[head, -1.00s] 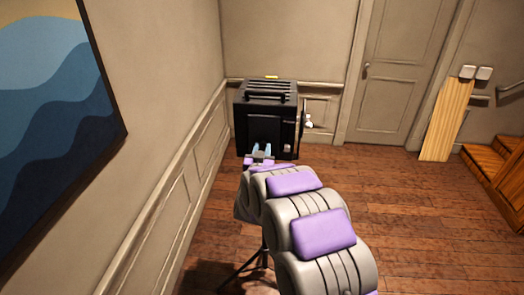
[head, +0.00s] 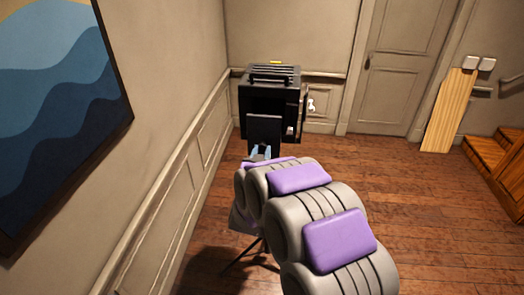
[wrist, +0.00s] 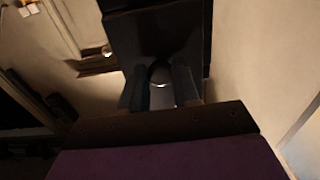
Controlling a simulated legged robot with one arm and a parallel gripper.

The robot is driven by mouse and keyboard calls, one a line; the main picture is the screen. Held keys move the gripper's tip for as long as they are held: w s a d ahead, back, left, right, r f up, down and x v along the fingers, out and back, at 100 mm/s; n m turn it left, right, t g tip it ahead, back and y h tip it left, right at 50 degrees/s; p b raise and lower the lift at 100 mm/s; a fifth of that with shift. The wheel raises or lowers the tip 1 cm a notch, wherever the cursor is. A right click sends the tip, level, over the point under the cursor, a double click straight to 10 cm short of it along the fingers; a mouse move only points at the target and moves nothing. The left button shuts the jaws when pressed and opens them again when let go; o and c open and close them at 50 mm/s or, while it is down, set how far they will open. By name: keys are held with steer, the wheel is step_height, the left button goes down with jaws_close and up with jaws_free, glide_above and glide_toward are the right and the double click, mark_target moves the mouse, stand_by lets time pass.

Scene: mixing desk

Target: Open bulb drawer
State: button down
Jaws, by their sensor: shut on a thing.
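The black box-like device (head: 272,88) with a top handle stands ahead of me in the head view. Its bulb drawer (head: 265,127) is slid out of its front toward me, with a dark gap around it. My gripper (head: 261,152) is at the lower part of the drawer front. In the wrist view, my gripper's two dark fingers (wrist: 161,92) are closed around a rounded, shiny handle (wrist: 159,74) on the dark drawer face (wrist: 157,32). The inside of the drawer is hidden.
A wall with a blue painting (head: 62,105) runs close along the left. A door (head: 392,75) is at the back, and a wooden board (head: 448,112) leans at the right. Wooden steps (head: 497,143) stand at the far right. The floor (head: 400,205) right of my arm is clear.

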steer(key=shift+w, duration=0.45)
steer(key=c, duration=1.1)
jaws_free()
steer(key=shift+s+a, duration=0.1)
steer(key=shift+s, duration=0.1)
steer(key=shift+o, duration=1.4)
steer(key=shift+w+a, duration=0.1)
steer(key=shift+s, duration=0.35)
steer(key=s+b, duration=1.4)
steer(key=s, duration=0.2)
steer(key=shift+s+a, duration=0.3)
steer(key=shift+a, duration=0.05)
